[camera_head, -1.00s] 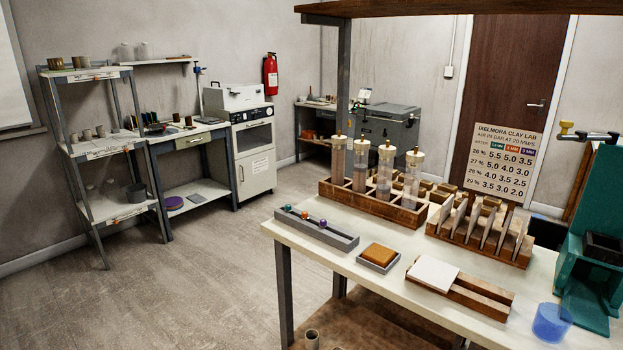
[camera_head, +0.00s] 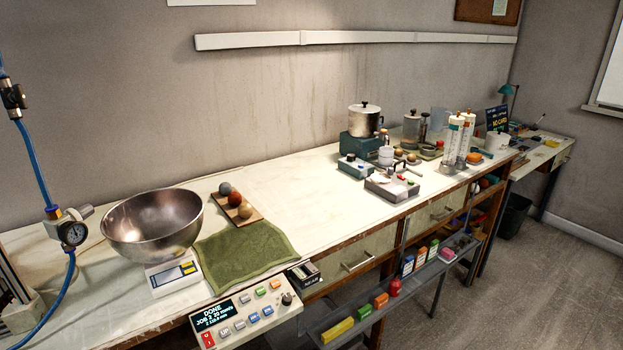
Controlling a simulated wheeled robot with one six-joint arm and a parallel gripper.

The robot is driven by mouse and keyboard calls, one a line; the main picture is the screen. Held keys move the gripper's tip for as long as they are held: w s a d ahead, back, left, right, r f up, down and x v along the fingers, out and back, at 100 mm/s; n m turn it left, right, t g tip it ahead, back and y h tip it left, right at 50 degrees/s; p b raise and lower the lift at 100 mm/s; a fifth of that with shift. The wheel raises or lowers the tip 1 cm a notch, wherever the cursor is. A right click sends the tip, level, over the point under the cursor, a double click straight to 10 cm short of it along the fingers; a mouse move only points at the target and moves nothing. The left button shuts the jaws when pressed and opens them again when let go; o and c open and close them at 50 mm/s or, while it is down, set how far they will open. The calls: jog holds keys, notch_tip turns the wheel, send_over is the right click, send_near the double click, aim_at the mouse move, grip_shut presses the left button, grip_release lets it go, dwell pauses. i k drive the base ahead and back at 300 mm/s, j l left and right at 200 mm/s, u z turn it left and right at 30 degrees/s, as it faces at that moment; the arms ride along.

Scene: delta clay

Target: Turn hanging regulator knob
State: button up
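A small grey regulator (camera_head: 62,218) hangs on a blue hose (camera_head: 32,160) at the left of the view. Its round pressure gauge (camera_head: 74,234) faces me. A short grey knob-like part (camera_head: 86,211) sticks out at its upper right; I cannot tell its exact setting. A dark inline valve (camera_head: 13,97) sits higher on the hose, at the left edge. The gauge needle is too small to read. My gripper is not in view.
A long bench (camera_head: 300,180) runs along the wall. A steel bowl (camera_head: 152,222) on a scale stands right of the regulator, beside a green cloth (camera_head: 245,250). A control panel (camera_head: 245,312) juts from the bench front. Floor (camera_head: 520,290) is clear at right.

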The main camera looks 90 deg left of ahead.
aim_at(86, 210)
jog(key=u, duration=4.15)
jog(key=i, duration=0.1)
